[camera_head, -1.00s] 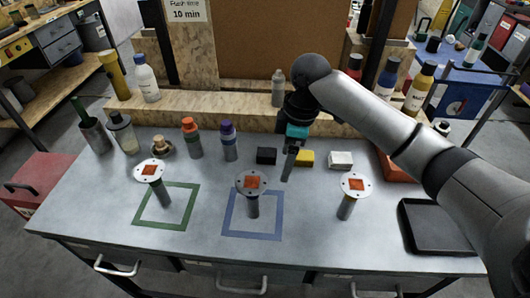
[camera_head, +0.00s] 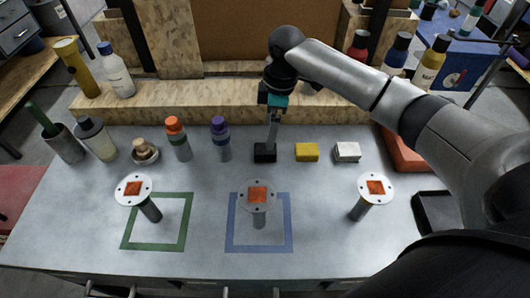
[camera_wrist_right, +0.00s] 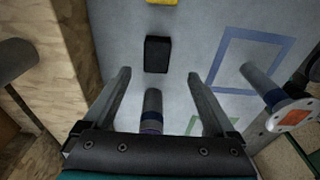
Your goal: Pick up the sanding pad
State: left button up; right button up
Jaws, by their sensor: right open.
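Three small blocks lie in a row on the grey worktop: a black block (camera_head: 265,152), a yellow block (camera_head: 306,152) and a white block (camera_head: 347,151). Which one is the sanding pad, I cannot tell from looks alone. My right gripper (camera_head: 271,143) points down above the black block, its fingers overlapping that block's upper edge in the head view. In the right wrist view the gripper (camera_wrist_right: 159,74) is open and empty, with the black block (camera_wrist_right: 157,54) ahead between the fingertips and the yellow block (camera_wrist_right: 162,2) at the top edge. My left gripper is out of view.
A purple-capped bottle (camera_head: 221,139) and an orange-capped bottle (camera_head: 178,138) stand left of the gripper. A wooden ledge (camera_head: 200,103) runs behind. Disc-topped posts (camera_head: 258,195) stand in front, near green (camera_head: 152,248) and blue (camera_head: 260,248) outlines. A black tray (camera_head: 438,212) lies right.

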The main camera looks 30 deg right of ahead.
aim_at(265, 152)
jog(key=shift+a+f, duration=0.1)
jog(key=shift+f, duration=1.1)
jog(key=f, duration=0.1)
jog(key=f+b, duration=0.1)
jog(key=f, duration=0.2)
jog(key=shift+w+a+f, duration=0.25)
jog(key=shift+w, duration=0.15)
jog(key=shift+f, duration=0.25)
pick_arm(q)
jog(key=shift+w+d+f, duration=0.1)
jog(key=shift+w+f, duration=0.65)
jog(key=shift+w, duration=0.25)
pick_arm(e)
jog(key=c, duration=1.4)
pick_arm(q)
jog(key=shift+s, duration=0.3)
pick_arm(e)
jog(key=shift+c, duration=0.2)
